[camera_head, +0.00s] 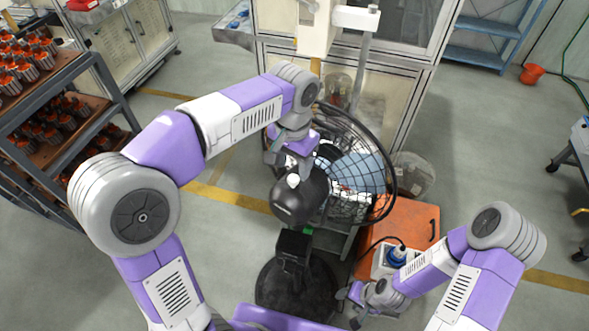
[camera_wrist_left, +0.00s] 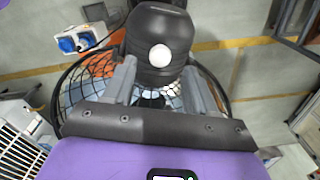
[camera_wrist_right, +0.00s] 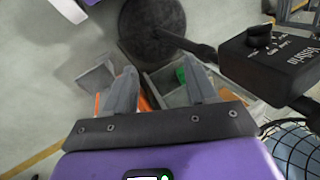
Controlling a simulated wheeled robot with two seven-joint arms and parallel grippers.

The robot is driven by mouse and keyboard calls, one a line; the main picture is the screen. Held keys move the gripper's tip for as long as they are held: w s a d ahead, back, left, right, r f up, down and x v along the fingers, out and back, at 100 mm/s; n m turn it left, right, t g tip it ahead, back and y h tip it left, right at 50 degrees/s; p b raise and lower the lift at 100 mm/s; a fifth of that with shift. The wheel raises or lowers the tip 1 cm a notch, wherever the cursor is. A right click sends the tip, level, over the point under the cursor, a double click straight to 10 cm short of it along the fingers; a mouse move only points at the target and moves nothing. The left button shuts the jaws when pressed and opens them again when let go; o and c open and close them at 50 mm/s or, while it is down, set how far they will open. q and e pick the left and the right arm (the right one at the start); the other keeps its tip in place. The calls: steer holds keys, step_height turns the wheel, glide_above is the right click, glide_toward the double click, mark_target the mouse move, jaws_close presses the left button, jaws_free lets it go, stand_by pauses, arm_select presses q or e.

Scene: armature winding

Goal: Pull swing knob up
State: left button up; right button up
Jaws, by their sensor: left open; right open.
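A black fan motor housing (camera_head: 300,200) with a small white round swing knob (camera_head: 293,181) stands in front of the wire fan guard (camera_head: 380,160). My left gripper (camera_head: 289,168) is open just above the housing, close to the knob. In the left wrist view the knob (camera_wrist_left: 160,56) appears between and slightly beyond the open fingertips; contact cannot be told. My right gripper (camera_head: 348,308) is open and empty, low at the right of the fan's round base (camera_head: 285,298). In the right wrist view a black control box (camera_wrist_right: 275,65) with a dial shows beside its fingers.
An orange cart (camera_head: 412,222) with a blue-and-white socket (camera_head: 396,256) stands right of the fan. A rack (camera_head: 62,110) of motor parts is at the left. A tall machine enclosure (camera_head: 390,80) stands behind. The floor at the right is largely clear.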

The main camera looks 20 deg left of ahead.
mark_target(293, 178)
arm_select(q)
step_height(293, 178, down, 4)
steer(key=shift+f, duration=0.15)
steer(key=shift+w, duration=0.1)
jaws_close()
stand_by(0.3)
